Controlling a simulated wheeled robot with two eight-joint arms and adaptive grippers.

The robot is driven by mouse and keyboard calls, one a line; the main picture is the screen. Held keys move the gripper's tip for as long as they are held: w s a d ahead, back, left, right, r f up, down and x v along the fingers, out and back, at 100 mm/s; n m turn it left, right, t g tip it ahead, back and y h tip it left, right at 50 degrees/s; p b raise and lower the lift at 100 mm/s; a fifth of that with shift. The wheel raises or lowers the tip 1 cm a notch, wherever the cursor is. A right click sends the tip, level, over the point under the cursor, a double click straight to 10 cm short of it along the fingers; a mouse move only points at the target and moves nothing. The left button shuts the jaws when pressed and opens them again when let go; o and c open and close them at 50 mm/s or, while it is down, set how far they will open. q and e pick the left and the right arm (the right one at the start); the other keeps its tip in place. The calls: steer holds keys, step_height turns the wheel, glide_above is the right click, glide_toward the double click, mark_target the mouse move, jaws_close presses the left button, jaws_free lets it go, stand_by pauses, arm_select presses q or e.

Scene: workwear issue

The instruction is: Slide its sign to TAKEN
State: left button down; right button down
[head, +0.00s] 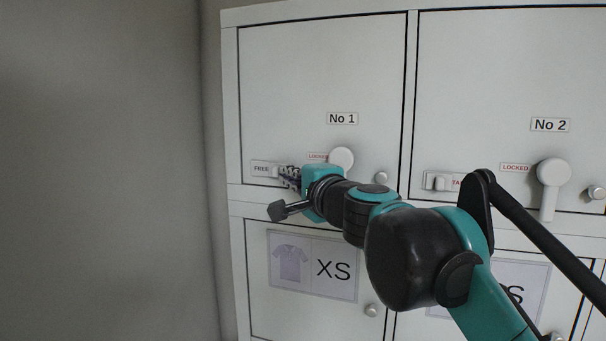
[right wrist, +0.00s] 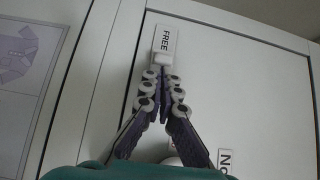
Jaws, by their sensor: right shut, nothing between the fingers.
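The sign of locker No 1 (head: 261,169) is a small white plate showing the word FREE, low on the door. The right wrist view shows the same FREE plate (right wrist: 165,40) just beyond my fingertips. Its pale slider tab (right wrist: 161,59) sits at the end of the word, right at the tips; I cannot tell whether they touch it. My right gripper (head: 288,176) is shut and empty, and it covers the rest of the sign in the head view. It also shows in the right wrist view (right wrist: 162,76). My left gripper is not in view.
Locker No 1 has a white lever handle (head: 341,158), partly behind my arm, and a small knob (head: 382,177). Locker No 2, to the right, has a lever (head: 552,184) and its own sign, partly hidden. An XS label (head: 312,266) is on the door below.

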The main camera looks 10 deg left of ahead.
steer(key=shift+w, duration=0.15)
steer(key=a, duration=0.2)
steer(key=a+p, duration=0.1)
steer(key=a, duration=0.1)
steer(key=shift+w+r, duration=0.1)
steer(key=shift+w, duration=0.2)
steer(key=shift+w+a, duration=0.1)
steer(key=shift+a, duration=0.25)
steer(key=shift+d, duration=0.15)
